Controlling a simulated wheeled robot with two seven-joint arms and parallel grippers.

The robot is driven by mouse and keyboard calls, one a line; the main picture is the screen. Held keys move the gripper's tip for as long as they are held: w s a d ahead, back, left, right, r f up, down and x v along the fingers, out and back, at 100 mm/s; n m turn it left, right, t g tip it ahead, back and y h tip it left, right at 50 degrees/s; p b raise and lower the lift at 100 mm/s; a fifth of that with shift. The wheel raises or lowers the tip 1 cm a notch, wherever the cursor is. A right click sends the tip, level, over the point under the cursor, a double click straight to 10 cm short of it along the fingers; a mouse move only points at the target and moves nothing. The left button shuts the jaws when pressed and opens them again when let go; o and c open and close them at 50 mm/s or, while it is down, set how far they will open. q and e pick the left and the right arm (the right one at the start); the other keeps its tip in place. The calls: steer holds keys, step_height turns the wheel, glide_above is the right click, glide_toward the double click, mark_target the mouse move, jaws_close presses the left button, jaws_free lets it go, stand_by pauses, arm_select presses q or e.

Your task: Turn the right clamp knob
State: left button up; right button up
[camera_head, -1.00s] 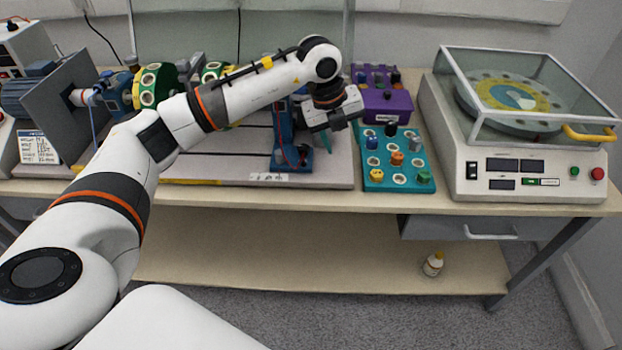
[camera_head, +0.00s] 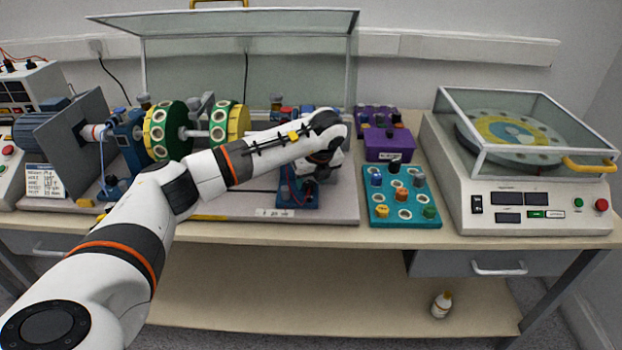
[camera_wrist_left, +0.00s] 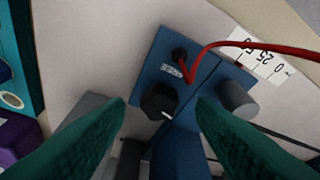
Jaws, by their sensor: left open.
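A black knob (camera_wrist_left: 158,101) with a white mark sits on a blue block (camera_wrist_left: 190,75) in the left wrist view. The block has a red cable and a grey cylinder (camera_wrist_left: 237,96) on its right. My left gripper (camera_wrist_left: 160,112) is open, with its teal fingers on either side of the black knob. I cannot tell whether they touch it. In the head view, my left gripper (camera_head: 322,172) is over the right-hand blue stand (camera_head: 298,198) of the rotor rig. Its fingers and the knob are hidden or too small there. My right gripper is not in view.
A teal tray (camera_head: 403,213) with several coloured pieces and a purple box (camera_head: 390,143) lie to the right. A balancing machine (camera_head: 530,190) stands at far right. A raised clear guard (camera_head: 200,60) is behind.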

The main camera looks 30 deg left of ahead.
arm_select(q)
steer(key=shift+w+a+f, duration=0.1)
steer(key=shift+a+f, duration=0.1)
steer(key=shift+f, duration=0.35)
steer(key=c, duration=1)
steer(key=m+b, duration=0.1)
steer(key=m, duration=0.1)
steer(key=m+t+h+b, duration=0.1)
steer(key=m, duration=0.1)
steer(key=shift+a+f+m, duration=0.1)
steer(key=shift+a+m, duration=0.05)
steer(key=shift+m, duration=0.15)
steer(key=shift+s+a+m+t+h+b, duration=0.1)
steer(key=shift+m+t+h+b, duration=0.25)
steer(key=shift+m, duration=0.75)
steer(key=shift+s+a+m+t+h+b, duration=0.15)
steer(key=shift+m+h+b, duration=0.4)
steer(key=shift+m, duration=0.55)
steer(key=shift+d+r, duration=0.1)
steer(key=shift+r, duration=0.1)
